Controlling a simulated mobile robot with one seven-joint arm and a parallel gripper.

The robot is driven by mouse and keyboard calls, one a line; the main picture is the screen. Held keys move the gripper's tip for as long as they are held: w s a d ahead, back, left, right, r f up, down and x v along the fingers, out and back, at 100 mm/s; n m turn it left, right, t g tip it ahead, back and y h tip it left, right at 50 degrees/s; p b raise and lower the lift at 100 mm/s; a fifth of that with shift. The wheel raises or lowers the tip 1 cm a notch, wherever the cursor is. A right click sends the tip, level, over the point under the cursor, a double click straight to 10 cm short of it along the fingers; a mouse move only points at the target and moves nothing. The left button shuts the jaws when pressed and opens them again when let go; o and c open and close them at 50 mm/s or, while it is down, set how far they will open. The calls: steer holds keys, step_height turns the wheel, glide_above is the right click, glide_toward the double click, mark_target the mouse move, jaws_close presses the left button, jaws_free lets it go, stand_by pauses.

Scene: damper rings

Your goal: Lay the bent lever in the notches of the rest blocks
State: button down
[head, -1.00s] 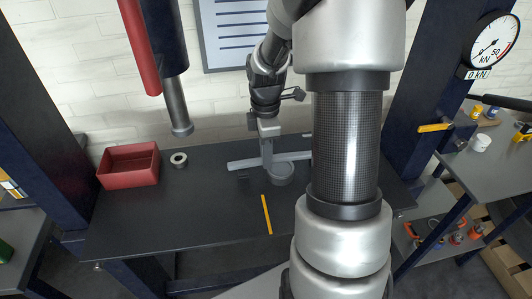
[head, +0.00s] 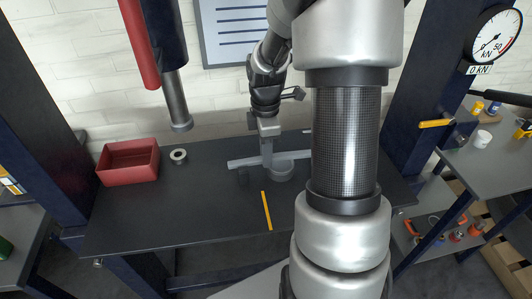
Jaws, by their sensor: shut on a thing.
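The bent lever (head: 243,162) is a light grey bar lying roughly left to right across the back middle of the dark bench. My gripper (head: 267,163) points down and is shut on the bar near its middle. A grey round part (head: 281,172) shows just right of and below my gripper; I cannot tell whether it belongs to the lever. A small dark block (head: 243,177), perhaps a rest block, stands in front of the lever's left half. The notches cannot be made out, nor whether the lever touches a block. My arm hides the area at the lever's right end.
A red open bin (head: 129,178) and a pale ring (head: 178,156) are at the bench's left. A press rod (head: 177,100) hangs above them. A yellow strip (head: 266,210) lies in front of the lever. The front left of the bench (head: 190,220) is clear.

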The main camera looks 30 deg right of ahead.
steer(key=c, duration=1.6)
jaws_free()
steer(key=shift+f, duration=0.1)
steer(key=shift+o, duration=0.2)
step_height(320, 180, up, 18)
steer(key=p, duration=0.1)
steer(key=shift+f+p, duration=0.25)
steer(key=shift+p, duration=0.15)
steer(key=shift+a, duration=0.15)
